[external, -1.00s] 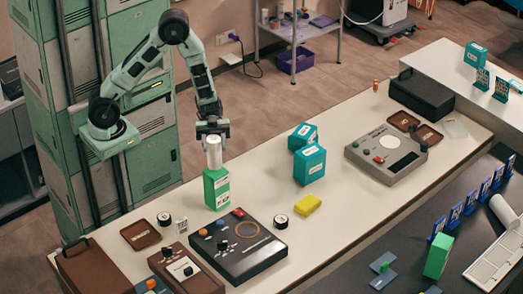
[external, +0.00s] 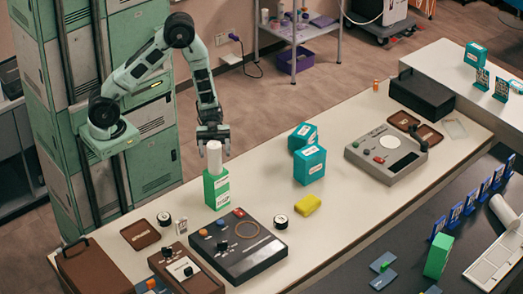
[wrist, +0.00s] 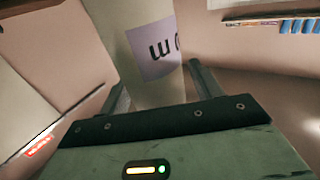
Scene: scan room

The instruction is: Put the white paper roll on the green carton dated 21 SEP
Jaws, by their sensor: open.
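The white paper roll (external: 215,160) stands upright on top of the green carton (external: 216,188) on the long pale bench in the external view. The carton has a white label, too small to read there. My gripper (external: 213,147) is open at the roll's upper end, with its fingertips near the top; I cannot tell whether they are still partly around it. In the wrist view, a pale shape with a lilac label (wrist: 153,52), apparently the roll, lies between the fingers. The roll's lower end is hidden there.
A dark console (external: 238,245) stands just in front of the carton, with small black-and-white reels on either side. Two teal cartons (external: 309,165) and a yellow sponge (external: 308,205) lie to the right. A grey device (external: 386,150) is farther along. Bare bench separates these.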

